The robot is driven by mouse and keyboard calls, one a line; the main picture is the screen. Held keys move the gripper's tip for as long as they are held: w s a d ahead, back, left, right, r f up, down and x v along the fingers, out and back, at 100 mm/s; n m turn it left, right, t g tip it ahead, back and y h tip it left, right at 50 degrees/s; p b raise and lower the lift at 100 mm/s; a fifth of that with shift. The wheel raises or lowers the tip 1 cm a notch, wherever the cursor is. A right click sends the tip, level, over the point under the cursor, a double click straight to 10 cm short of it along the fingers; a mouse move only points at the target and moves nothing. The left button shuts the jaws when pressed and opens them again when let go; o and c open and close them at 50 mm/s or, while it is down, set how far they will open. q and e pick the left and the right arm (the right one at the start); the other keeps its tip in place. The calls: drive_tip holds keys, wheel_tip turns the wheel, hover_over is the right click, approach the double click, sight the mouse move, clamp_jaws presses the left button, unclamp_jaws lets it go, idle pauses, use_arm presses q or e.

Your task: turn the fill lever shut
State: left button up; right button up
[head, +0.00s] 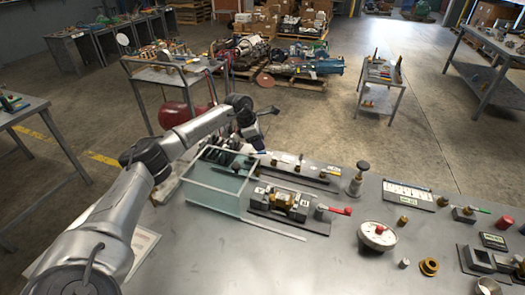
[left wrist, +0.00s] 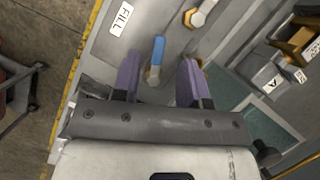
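The fill lever (left wrist: 157,52) has a blue handle and a brass-coloured hub at its lower end in the left wrist view. A white label reading FILL (left wrist: 122,18) lies to its upper left. My left gripper (left wrist: 161,62) is open, with one finger on each side of the blue handle and a visible gap on both sides. In the head view my left gripper (head: 250,132) is at the far left edge of the bench, behind the clear tank; its fingertips and the lever are hard to make out there. My right gripper is not in view.
The clear-walled tank (head: 215,196) stands close to my left arm. A fixture with labelled blocks (head: 290,203) and a red-handled lever (head: 340,211) are to its right. A round gauge (head: 378,235) stands farther right. The bench's front middle (head: 270,265) is bare.

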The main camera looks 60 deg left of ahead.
sight(265, 152)
use_arm(q)
drive_tip(key=shift+x, duration=1.85)
drive_tip(key=shift+c, duration=0.2)
clamp_jaws()
